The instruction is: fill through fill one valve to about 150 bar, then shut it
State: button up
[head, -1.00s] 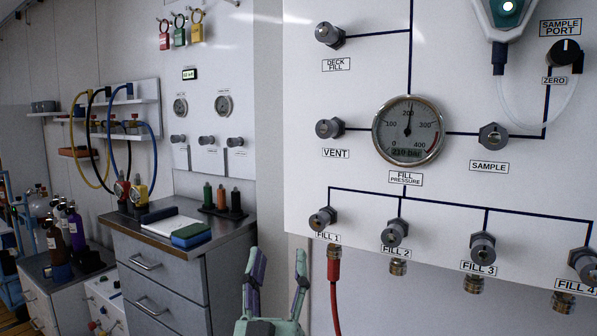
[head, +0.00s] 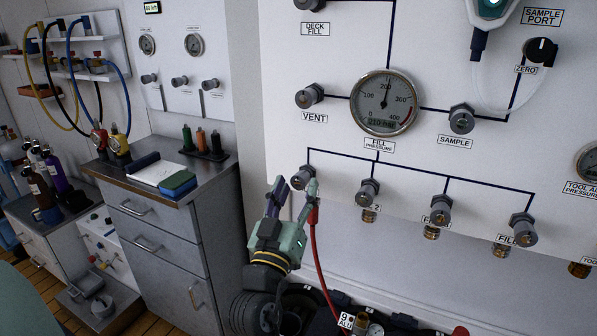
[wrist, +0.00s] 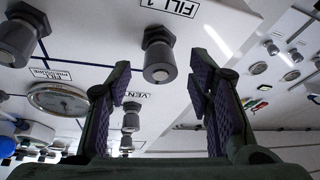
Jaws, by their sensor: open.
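The fill one valve (head: 303,178) is a grey knob at the lower left of the white panel. In the wrist view its knob (wrist: 160,62) shows between my fingers, with clear gaps on both sides. My gripper (head: 293,188) is open, its fingertips around the height of the knob; it also shows in the wrist view (wrist: 163,95). The right finger partly covers the FILL 1 label in the head view. The fill pressure gauge (head: 384,103) shows about 210 bar. A red hose (head: 318,250) hangs from under fill one.
The vent valve (head: 309,96) is above, and the fill two valve (head: 368,192) is close on the right. A grey cabinet (head: 160,245) stands to the left. A "9 ALU" tag (head: 345,320) shows at the bottom, near the red hose.

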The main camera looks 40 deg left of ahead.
jog(key=shift+p+x, duration=0.3)
jog(key=shift+x, duration=0.95)
jog(key=shift+c, duration=0.4)
grip_shut()
